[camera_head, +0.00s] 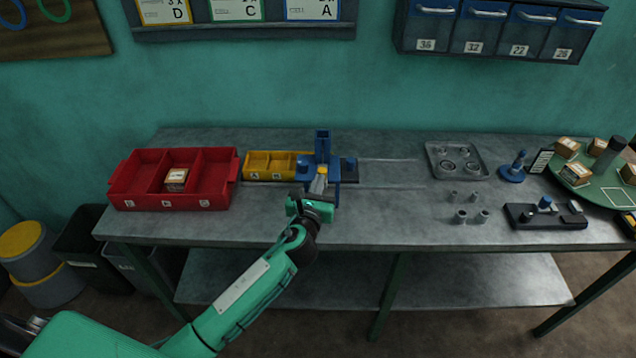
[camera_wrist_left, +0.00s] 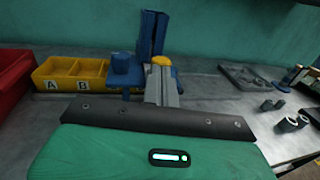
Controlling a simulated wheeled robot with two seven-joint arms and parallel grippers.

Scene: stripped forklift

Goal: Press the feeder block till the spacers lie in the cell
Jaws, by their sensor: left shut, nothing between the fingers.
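A yellow piece, perhaps the feeder block (camera_wrist_left: 162,60), sits low on the feeder's front, just beyond my left gripper's fingers. My left gripper (camera_head: 319,184) is shut and empty, its fingertips right at the feeder's front; it also shows in the left wrist view (camera_wrist_left: 162,86). I cannot tell whether they touch the yellow piece. No spacers can be made out in the cells. My right gripper is out of view.
A red three-part bin (camera_head: 128,183) with a small carton stands left of the yellow tray. Right of the feeder are thin rails, a grey tray (camera_head: 484,162), several grey cylinders (camera_head: 461,216), a dark fixture (camera_head: 522,216) and a green round tray (camera_head: 598,193).

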